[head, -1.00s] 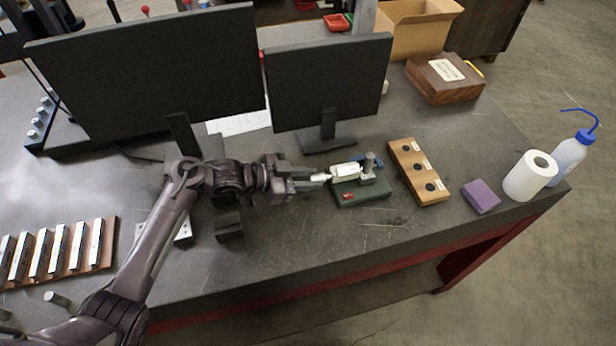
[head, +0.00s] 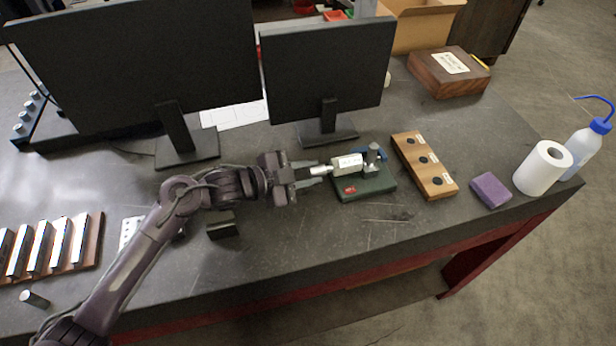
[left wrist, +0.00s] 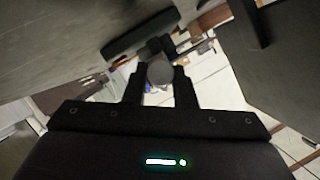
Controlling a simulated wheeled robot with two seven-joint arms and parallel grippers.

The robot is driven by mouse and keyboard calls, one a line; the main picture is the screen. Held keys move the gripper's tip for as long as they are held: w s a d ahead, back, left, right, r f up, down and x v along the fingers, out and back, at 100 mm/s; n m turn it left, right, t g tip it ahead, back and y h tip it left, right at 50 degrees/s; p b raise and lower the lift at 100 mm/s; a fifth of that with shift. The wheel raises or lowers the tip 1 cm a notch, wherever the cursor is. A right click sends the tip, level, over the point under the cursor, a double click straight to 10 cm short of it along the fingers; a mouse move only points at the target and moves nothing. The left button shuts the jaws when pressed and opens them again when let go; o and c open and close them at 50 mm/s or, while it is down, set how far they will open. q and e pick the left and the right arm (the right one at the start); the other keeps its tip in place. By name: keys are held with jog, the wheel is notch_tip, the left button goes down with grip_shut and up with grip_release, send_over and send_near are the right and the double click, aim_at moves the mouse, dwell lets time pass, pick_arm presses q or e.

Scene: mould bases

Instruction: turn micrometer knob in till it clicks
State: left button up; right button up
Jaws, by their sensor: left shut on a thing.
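The micrometer (head: 347,162) lies level in a stand with a dark green base (head: 374,187), in front of the smaller monitor. Its silvery knob (head: 321,170) points left, toward my left gripper (head: 310,174). The left gripper is shut on the knob's end, coming in from the left. In the left wrist view, the round grey end of the knob (left wrist: 160,72) shows between the two dark fingers of the left gripper (left wrist: 159,85). The scale marks on the micrometer are too small to read. My right gripper is not in view.
Two monitors (head: 327,75) stand behind the stand. A wooden block with dark round holes (head: 424,164), a purple sponge (head: 491,190) and a paper roll (head: 542,168) are to the right. A small dark block (head: 222,225) sits below my left forearm.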

pick_arm(q)
jog(key=shift+f+m+b, duration=0.1)
jog(key=shift+m+b, duration=0.2)
jog(key=shift+b, duration=0.05)
dwell(0.3)
jog(key=o, duration=1)
jog(key=shift+s+a, duration=0.1)
jog(key=shift+t, duration=0.3)
jog(key=b+v, duration=0.2)
jog(key=v, duration=0.4)
jog(key=shift+s+a, duration=0.1)
jog(key=shift+a, duration=0.1)
jog(key=shift+s+a+r, duration=0.3)
jog(key=shift+a+r, duration=0.05)
jog(key=shift+a, duration=0.1)
